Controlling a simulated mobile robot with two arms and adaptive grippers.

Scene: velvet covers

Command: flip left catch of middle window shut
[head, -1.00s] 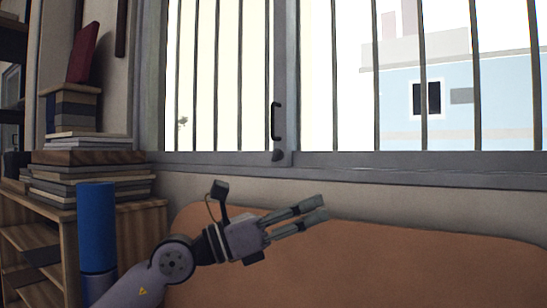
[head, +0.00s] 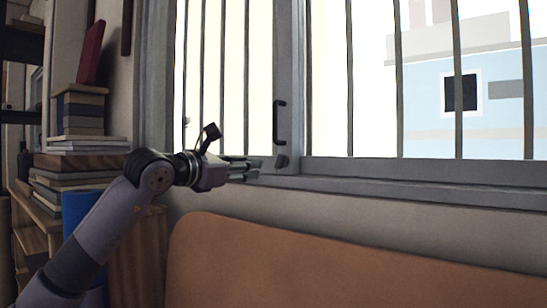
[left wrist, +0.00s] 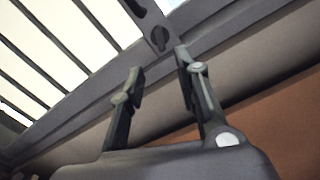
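The window (head: 330,90) has a grey frame and dark vertical bars. A small dark catch (head: 282,161) sits low on its upright, below a black pull handle (head: 279,122). In the left wrist view the catch (left wrist: 159,38) is a rounded dark knob just beyond the fingertips. My left gripper (head: 258,168) is left of the catch, close to the sill. In the left wrist view the left gripper (left wrist: 158,62) is open and empty, its fingers apart with the catch roughly ahead of the gap. Contact with the catch does not show. My right gripper is out of view.
A brown rounded panel, like a sofa back (head: 340,262), stands below the sill (head: 400,190). A wooden shelf (head: 140,255) with stacked books (head: 85,165) and a blue cylinder (head: 80,210) are at the left, by my left arm. The window bars stand close to the gripper.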

